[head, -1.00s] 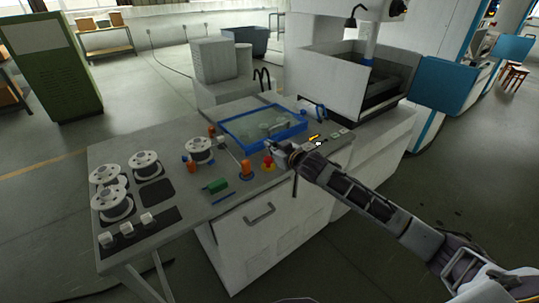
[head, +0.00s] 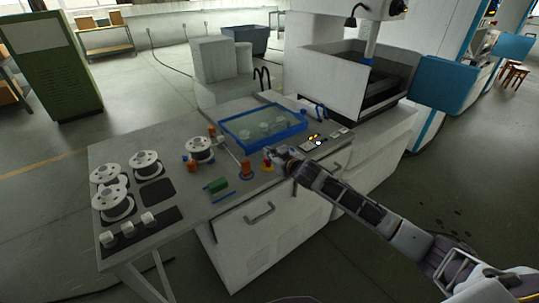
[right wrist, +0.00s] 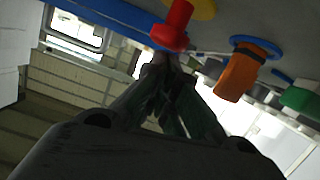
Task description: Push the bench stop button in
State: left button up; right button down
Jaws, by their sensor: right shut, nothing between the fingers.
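The stop button (head: 267,166) is a red cap on a yellow base near the bench's front edge. In the right wrist view its red cap (right wrist: 174,24) stands out from the yellow base, just beyond my fingertips. My right gripper (head: 272,154) is shut and empty, its tips right at the red cap. In the right wrist view the closed fingertips (right wrist: 165,60) meet the cap's edge in the picture; I cannot tell whether they touch it. My left gripper is not in view.
An orange cylinder on a blue ring (head: 246,170) stands just left of the button. A green block (head: 217,185) lies farther left. A blue-rimmed tray (head: 298,127) is behind. White spools (head: 145,163) stand on the left of the bench.

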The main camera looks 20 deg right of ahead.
jog(key=shift+f, duration=0.85)
jog(key=shift+s+f, duration=0.1)
jog(key=shift+f, duration=0.5)
jog(key=shift+r, duration=0.1)
jog(key=shift+r+p, duration=0.55)
jog(key=shift+r, duration=0.05)
jog(key=s+d+r+p, duration=0.1)
jog(key=s+d+r, duration=0.1)
jog(key=s+r, duration=0.4)
jog(key=v, duration=0.3)
jog(key=shift+a, duration=0.2)
